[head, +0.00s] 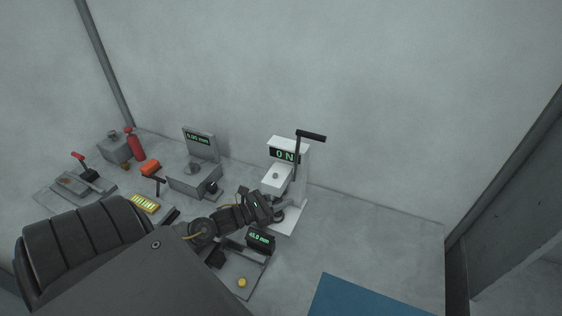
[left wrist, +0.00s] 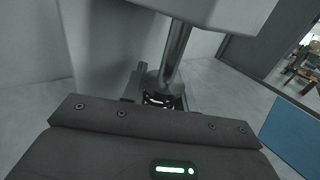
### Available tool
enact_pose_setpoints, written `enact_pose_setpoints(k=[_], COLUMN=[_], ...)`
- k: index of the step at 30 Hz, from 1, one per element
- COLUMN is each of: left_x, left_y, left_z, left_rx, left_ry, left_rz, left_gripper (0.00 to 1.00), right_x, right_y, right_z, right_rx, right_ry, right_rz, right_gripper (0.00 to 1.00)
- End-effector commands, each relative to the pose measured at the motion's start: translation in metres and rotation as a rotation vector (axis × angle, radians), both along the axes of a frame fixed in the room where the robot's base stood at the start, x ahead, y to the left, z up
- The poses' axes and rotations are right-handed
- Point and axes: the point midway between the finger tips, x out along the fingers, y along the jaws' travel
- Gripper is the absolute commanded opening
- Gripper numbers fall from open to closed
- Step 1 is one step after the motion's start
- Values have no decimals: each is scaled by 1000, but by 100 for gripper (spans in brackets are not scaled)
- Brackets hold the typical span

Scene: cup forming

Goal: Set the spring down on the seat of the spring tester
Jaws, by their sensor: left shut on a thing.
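The white spring tester (head: 302,172) stands on the bench right of centre, with a display reading 0 N and a black-handled lever on its side. My left gripper (head: 279,212) is at the tester's base, under its head. In the left wrist view the tester's grey plunger (left wrist: 175,52) comes down just beyond the gripper. A small part of the spring (left wrist: 157,99) shows below the plunger's foot, and my left gripper is shut on it. The seat is hidden behind the gripper, so I cannot tell whether the spring touches it. My right gripper is not in view.
A gauge with a 0.00 mm display (head: 199,142) stands left of the tester. A device reading 45.0 mm (head: 260,240) sits close below my left arm. A blue mat (head: 360,298) is at lower right; the bench right of the tester is clear.

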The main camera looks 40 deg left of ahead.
Motion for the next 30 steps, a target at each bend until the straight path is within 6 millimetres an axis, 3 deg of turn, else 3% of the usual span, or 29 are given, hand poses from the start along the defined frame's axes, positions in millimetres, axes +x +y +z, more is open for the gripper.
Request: enact_pose_setpoints(k=[3,14,15,20,30], left_x=[-3,-3,-3,-3,-3], left_y=[1,1,1,1,1], left_z=[-10,-16,-16,-15,-10], left_rx=[-2,-1,-1,-1,-1], left_ry=[5,4,4,4,4], left_rz=[3,1,1,1,2], left_gripper=[8,8,30,51,51], right_x=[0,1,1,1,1], right_y=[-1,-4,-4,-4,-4], right_z=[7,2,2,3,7], right_rx=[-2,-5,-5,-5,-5], right_ry=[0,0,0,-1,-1], right_rz=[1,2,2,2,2], right_gripper=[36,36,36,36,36])
